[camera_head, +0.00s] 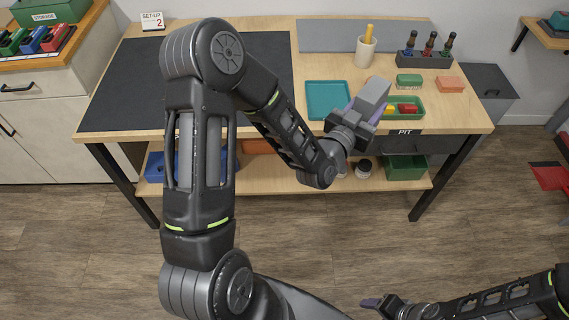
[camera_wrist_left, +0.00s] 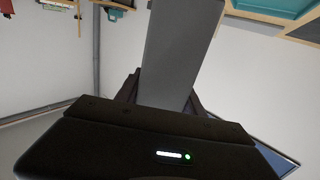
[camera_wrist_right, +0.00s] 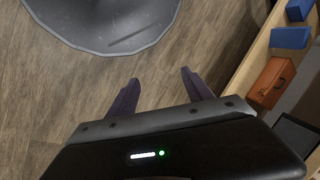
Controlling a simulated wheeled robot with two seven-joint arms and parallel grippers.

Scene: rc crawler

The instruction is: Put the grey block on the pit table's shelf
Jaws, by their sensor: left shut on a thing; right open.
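The grey block (camera_head: 372,95) is held in my left gripper (camera_head: 364,112), above the right part of the pit table (camera_head: 310,94). In the left wrist view the block (camera_wrist_left: 178,50) rises from between the fingers, and the jaws are shut on it. The table's lower shelf (camera_head: 280,184) runs beneath the top; my left arm hides part of it. My right gripper (camera_head: 374,303) is low over the floor in front of the table, at the bottom of the head view. In the right wrist view its two fingers (camera_wrist_right: 160,95) are apart with nothing between them.
The shelf holds a green bin (camera_head: 404,167), small jars (camera_head: 363,168), an orange box (camera_wrist_right: 270,82) and blue bins (camera_wrist_right: 290,38).

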